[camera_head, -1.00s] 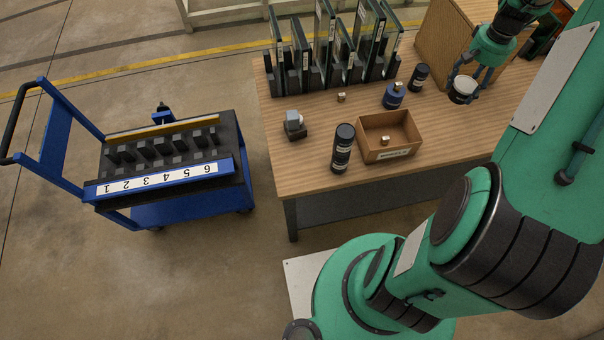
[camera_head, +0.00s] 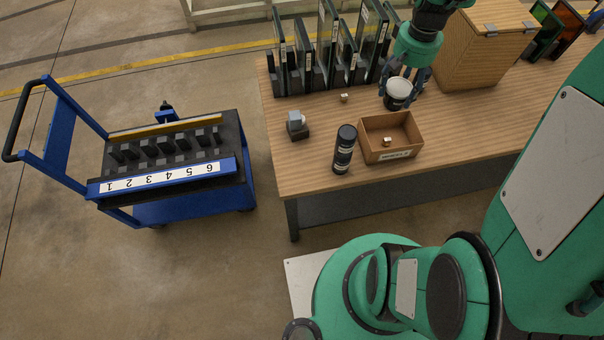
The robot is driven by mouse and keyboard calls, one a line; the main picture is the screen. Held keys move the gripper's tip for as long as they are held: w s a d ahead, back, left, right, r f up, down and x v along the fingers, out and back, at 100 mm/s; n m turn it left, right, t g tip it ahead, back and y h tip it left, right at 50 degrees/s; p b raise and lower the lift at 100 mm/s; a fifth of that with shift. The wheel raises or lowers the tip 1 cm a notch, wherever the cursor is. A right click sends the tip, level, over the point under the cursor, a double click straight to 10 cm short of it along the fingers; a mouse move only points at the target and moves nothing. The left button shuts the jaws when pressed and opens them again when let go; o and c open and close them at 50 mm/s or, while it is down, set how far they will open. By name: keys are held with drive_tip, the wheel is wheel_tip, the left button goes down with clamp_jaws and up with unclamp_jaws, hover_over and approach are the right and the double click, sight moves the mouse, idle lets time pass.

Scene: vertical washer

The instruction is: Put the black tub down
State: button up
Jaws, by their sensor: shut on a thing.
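The black tub (camera_head: 397,95), with a white round top, is between the fingers of my gripper (camera_head: 401,90), behind the small wooden box. My gripper is shut on it and points down from above. The tub looks upright. Whether its underside is clear of the table (camera_head: 300,165) or of anything below it cannot be told from this view. The blue jar and the short black jar seen earlier are hidden behind my gripper and the tub.
The open wooden box (camera_head: 376,157) holds a small cube. A tall black canister (camera_head: 344,150) and a small grey device (camera_head: 297,125) stand left of it. Upright panels (camera_head: 335,50) line the back; a wooden case (camera_head: 480,55) is at right. The right tabletop is largely bare.

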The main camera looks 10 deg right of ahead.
drive_tip(key=s+a+f+n+p, duration=0.1)
drive_tip(key=s+a+n, duration=0.2)
drive_tip(key=s+a, duration=0.75)
drive_tip(key=s+a+f+n, duration=0.1)
drive_tip(key=s+a+n, duration=0.2)
drive_tip(key=s+a, duration=0.8)
wheel_tip(320, 180, down, 23)
drive_tip(key=w+a, duration=0.2)
drive_tip(key=shift+w+a, duration=0.3)
drive_tip(key=shift+a, duration=0.05)
drive_tip(key=shift+r, duration=0.1)
drive_tip(key=shift+w, duration=0.1)
drive_tip(key=w+a, duration=0.1)
drive_tip(key=w, duration=0.4)
drive_tip(key=w+a+f, duration=0.1)
drive_tip(key=w, duration=0.4)
drive_tip(key=w+a+b, duration=0.1)
drive_tip(key=w, duration=0.4)
drive_tip(key=shift+w+a+f, duration=0.2)
drive_tip(key=shift+a+f, duration=0.05)
drive_tip(key=shift+f, duration=1.75)
